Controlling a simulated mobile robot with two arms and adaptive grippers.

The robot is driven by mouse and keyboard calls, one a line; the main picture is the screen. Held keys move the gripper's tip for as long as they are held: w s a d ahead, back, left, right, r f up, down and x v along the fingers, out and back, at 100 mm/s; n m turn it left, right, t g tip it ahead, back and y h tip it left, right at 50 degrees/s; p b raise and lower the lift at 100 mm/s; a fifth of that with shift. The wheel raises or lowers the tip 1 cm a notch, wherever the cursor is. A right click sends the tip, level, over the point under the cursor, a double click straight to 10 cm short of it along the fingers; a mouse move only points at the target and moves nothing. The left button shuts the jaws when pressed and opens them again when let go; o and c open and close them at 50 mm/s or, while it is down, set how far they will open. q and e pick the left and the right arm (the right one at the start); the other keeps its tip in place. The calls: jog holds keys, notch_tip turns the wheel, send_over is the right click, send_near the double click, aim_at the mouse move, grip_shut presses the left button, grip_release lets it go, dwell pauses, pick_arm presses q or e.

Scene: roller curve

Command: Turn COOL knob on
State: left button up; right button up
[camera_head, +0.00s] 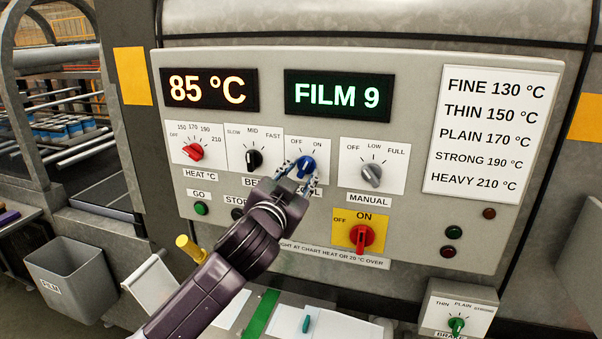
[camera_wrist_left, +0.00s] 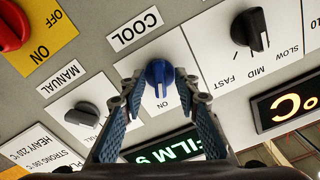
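The blue COOL knob (camera_head: 307,164) sits on a white OFF/ON plate in the middle of the grey panel. My left gripper (camera_head: 297,178) reaches it from below left and partly covers the COOL label. In the left wrist view the blue knob (camera_wrist_left: 159,76) stands between the two fingertips of my left gripper (camera_wrist_left: 160,88), with a visible gap on each side. The gripper is open around it. The knob's ridge appears to point toward the ON mark in that view. The OFF mark is hidden by a finger there. My right gripper is not in view.
Close by are the black BELT knob (camera_head: 254,159), the grey MANUAL knob (camera_head: 371,175) and the red ON/OFF switch (camera_head: 361,236). The red HEAT knob (camera_head: 193,152) is further left. Displays (camera_head: 339,94) above read 85 °C and FILM 9.

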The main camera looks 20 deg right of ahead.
pick_arm(q)
jog(key=shift+s, duration=0.1)
jog(key=v, duration=1.2)
